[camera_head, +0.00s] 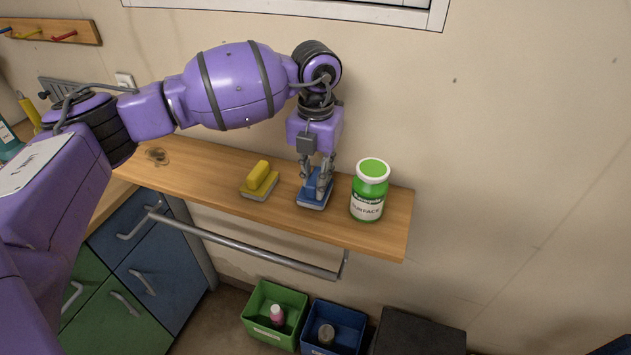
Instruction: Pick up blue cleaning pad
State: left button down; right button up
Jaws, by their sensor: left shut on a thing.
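The blue cleaning pad (313,200) sits on the wooden shelf (225,157), between a yellow pad and a green and white bottle. It has a blue top and a paler base. My left gripper (318,190) points down from above and is shut on the blue pad's upper part. The fingers hide part of the pad. I cannot tell whether the pad's base touches the shelf. My right gripper is not in view.
The yellow pad (259,181) lies left of the blue pad. The bottle (369,190) stands close on its right. A metal rail (245,247) runs below the shelf's front. A green bin (262,316) and a blue bin (347,320) stand on the floor.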

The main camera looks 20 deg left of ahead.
pick_arm(q)
jog(key=s+a+r, duration=0.2)
jog(key=s+r, duration=0.4)
jog(key=s+a+r, duration=0.2)
jog(key=s+r, duration=0.3)
jog(key=s, duration=0.2)
jog(key=shift+s+a+r, duration=0.15)
jog(key=shift+a+r, duration=0.1)
jog(key=shift+r, duration=0.15)
